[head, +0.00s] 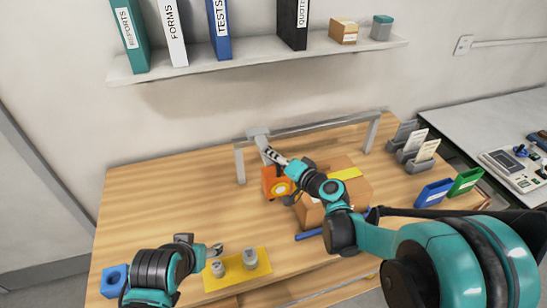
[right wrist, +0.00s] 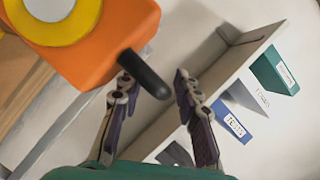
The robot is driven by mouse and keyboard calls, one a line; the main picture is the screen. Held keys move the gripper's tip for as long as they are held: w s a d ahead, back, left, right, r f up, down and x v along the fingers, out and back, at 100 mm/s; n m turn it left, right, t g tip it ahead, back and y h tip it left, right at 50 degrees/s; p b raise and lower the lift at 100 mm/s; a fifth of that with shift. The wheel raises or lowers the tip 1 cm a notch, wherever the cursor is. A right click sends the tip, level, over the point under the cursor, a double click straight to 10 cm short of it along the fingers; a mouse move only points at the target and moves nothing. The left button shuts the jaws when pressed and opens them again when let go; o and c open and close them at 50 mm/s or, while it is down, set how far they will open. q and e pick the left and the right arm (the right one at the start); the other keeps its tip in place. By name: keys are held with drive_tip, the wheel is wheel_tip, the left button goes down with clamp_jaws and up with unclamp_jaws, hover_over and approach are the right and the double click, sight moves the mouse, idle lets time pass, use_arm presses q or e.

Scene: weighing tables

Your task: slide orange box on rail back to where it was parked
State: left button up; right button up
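The orange box (head: 273,184) with a yellow ring on its face hangs at the left part of the grey rail (head: 320,125) on the table. In the right wrist view the box (right wrist: 105,45) fills the upper left, and its dark peg handle (right wrist: 145,75) sticks out toward the fingers. My right gripper (head: 271,153) is just above the box in the head view. In the right wrist view its two fingers (right wrist: 154,88) are spread, with the peg's end between them and a gap beside it. My left gripper (head: 216,250) is low at the front left; its opening is unclear.
A cardboard box (head: 345,182) with yellow tape stands under the rail, partly behind my right arm. Grey weights stand on a yellow mat (head: 237,272) near my left gripper. Blue (head: 433,192) and green bins stand at right.

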clamp_jaws()
drive_tip(key=shift+d, duration=0.1)
drive_tip(key=w+d, duration=0.4)
drive_tip(key=d, duration=1)
drive_tip(key=w+d+b, duration=0.1)
drive_tip(key=w+d, duration=0.4)
drive_tip(key=d, duration=0.9)
drive_tip(key=w+d, duration=0.4)
drive_tip(key=d, duration=1)
drive_tip(key=shift+w, duration=0.3)
drive_tip(key=shift+r, duration=0.1)
